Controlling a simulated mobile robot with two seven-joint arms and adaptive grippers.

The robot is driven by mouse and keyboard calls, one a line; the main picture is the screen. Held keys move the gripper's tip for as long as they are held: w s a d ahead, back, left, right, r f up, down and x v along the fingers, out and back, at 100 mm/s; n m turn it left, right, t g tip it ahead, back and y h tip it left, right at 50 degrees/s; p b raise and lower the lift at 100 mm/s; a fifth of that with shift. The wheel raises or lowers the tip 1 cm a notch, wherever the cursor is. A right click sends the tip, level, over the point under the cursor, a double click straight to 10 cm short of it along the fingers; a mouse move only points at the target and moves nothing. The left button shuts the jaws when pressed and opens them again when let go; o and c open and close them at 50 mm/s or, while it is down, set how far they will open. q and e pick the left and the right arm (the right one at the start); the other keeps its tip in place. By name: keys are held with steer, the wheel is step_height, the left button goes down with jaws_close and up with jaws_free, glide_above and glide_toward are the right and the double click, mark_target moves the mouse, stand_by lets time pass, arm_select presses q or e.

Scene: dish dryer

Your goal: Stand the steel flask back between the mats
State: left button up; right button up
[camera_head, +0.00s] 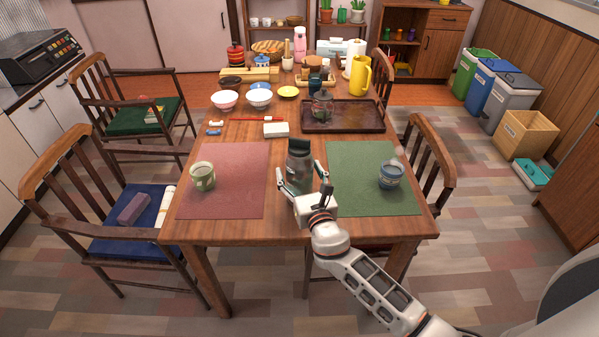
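The steel flask (300,158), grey with a dark cap, stands upright on the wooden table in the strip between the red mat (236,192) and the green mat (352,160). My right gripper (301,174) reaches in from the front edge. Its fingers are spread to either side of the flask's lower body, and the gap between the tips looks wider than the flask. The gripper hides the flask's base. My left gripper is not in view.
A green cup (203,176) stands on the red mat and a blue-grey cup (391,174) on the green mat. Chairs flank the table.

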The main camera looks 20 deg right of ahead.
steer(key=shift+s+r, duration=0.1)
steer(key=shift+r, duration=0.1)
steer(key=s, duration=1.1)
steer(key=shift+s, duration=0.4)
steer(key=shift+a, duration=0.1)
